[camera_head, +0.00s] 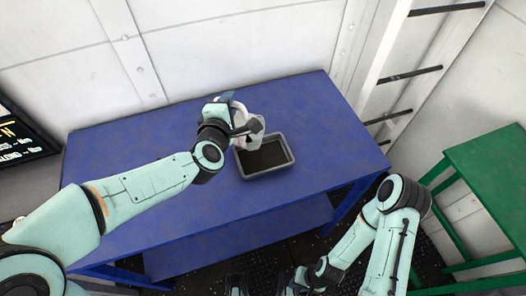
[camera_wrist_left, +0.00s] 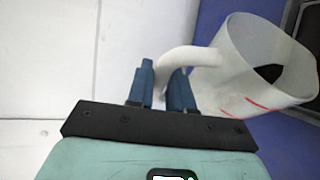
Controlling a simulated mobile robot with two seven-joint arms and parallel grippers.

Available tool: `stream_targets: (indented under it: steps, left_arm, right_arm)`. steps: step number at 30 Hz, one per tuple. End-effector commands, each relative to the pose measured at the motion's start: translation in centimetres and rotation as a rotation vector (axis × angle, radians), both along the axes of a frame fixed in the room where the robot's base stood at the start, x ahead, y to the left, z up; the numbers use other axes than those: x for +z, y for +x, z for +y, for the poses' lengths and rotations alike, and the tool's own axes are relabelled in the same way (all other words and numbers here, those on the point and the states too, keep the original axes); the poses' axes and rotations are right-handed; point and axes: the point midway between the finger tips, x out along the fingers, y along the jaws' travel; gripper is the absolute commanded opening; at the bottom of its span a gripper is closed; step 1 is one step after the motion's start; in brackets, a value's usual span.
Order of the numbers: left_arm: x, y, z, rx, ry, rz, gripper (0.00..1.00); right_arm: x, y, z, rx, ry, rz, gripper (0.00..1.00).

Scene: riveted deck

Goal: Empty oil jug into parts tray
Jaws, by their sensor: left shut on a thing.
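The oil jug (camera_head: 249,137) is white and held over the left rear part of the parts tray. In the left wrist view the jug (camera_wrist_left: 235,80) shows red marks, a looped handle and an open mouth with a dark patch inside. It looks tilted. My left gripper (camera_wrist_left: 168,88) is shut on its handle; in the head view this gripper (camera_head: 236,122) partly hides the jug. The parts tray (camera_head: 288,170) is a shallow grey rectangle with a dark inside, lying on the blue table. My right gripper (camera_head: 296,284) is low at the bottom edge, away from the table; its jaws are unclear.
The blue table (camera_head: 130,155) is otherwise clear around the tray. A green stand (camera_head: 490,170) is at the right. A ladder (camera_head: 405,75) stands against the wall behind the table's right end. A dark screen (camera_head: 20,135) is at the left.

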Motion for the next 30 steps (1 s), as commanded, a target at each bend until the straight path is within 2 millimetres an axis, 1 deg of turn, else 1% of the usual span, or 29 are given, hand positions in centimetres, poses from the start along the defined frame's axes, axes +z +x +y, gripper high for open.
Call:
stream_targets:
  steps: [24,26,27,28,30]
  left_arm:
    - [0.4,-0.4,-0.7,0.0,0.055,-0.032,0.0]
    - [0.0,0.1,0.3,0.006,0.011,-0.008,0.0]
    - [-0.8,0.8,1.7,0.012,-0.042,0.02,0.0]
    - [-1.3,1.3,2.7,0.015,-0.079,0.042,0.0]
    - [-2.1,2.0,3.8,0.008,-0.141,0.081,0.0]
  right_arm:
    - [0.3,0.1,0.0,0.0,0.0,-0.001,0.28]
    - [-0.1,0.0,0.0,0.0,0.0,0.0,0.28]
    - [-1.1,-0.2,0.0,0.0,0.0,0.002,0.28]
    - [-1.8,-0.3,0.0,0.0,0.0,0.002,0.28]
    - [-2.7,0.1,0.0,-0.005,-0.003,-0.014,0.28]
